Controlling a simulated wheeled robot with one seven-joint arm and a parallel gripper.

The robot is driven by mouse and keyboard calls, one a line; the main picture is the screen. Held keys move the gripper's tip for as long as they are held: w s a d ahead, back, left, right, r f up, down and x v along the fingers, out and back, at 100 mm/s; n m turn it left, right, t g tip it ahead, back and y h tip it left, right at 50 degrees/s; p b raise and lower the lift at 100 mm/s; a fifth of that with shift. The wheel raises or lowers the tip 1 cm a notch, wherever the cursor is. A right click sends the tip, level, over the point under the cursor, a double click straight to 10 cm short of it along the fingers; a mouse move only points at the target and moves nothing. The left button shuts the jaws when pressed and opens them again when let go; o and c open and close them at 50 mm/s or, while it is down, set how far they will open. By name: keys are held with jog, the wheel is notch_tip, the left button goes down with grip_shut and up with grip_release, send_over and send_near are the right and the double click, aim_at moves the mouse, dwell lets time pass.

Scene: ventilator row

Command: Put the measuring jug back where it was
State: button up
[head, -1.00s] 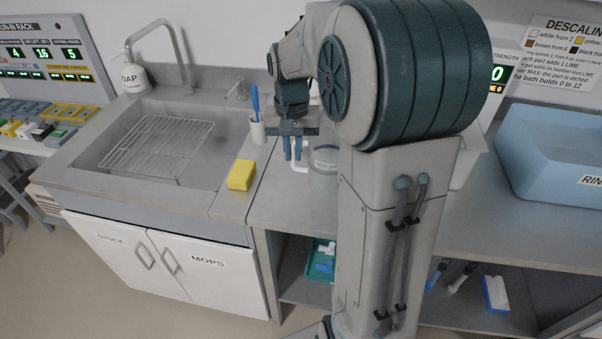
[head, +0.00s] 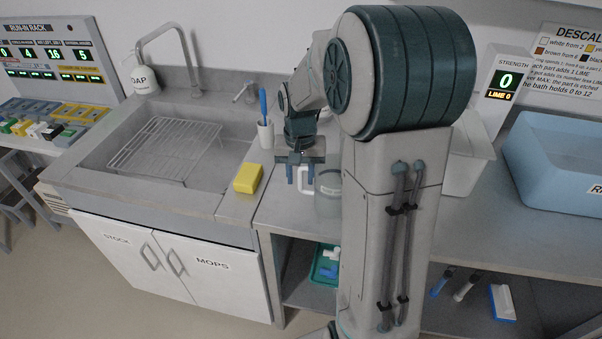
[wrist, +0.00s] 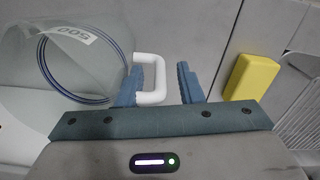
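The measuring jug (head: 328,196) is a clear vessel with a white handle. It stands on the bench right of the sink, partly hidden behind my arm in the head view. In the wrist view the jug (wrist: 82,62) shows at the upper left, with blue rings and a "500" label. Its white handle (wrist: 156,80) reaches toward my gripper. My gripper (head: 301,174) is at the handle. In the wrist view its blue fingers (wrist: 160,85) are spread apart, with the outer bar of the handle between them and a clear gap to the right finger.
A yellow sponge (head: 248,178) lies left of the gripper by the sink edge. A white cup (head: 265,134) with a blue brush stands behind it. The sink with a wire rack (head: 165,147) is at the left. A blue basin (head: 560,160) stands at the right.

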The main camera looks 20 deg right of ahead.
jog(key=shift+r, duration=0.1)
notch_tip(320, 180, up, 11)
jog(key=s+a+f+n+t, duration=0.1)
jog(key=s+a+n, duration=0.1)
jog(key=s, duration=0.7)
jog(key=s+a+f+n+t, duration=0.2)
jog(key=s+a, duration=0.2)
jog(key=s, duration=0.5)
jog(key=shift+a+f+n, duration=0.2)
jog(key=shift+a+n, duration=0.05)
jog(key=shift+n, duration=0.05)
dwell(0.6)
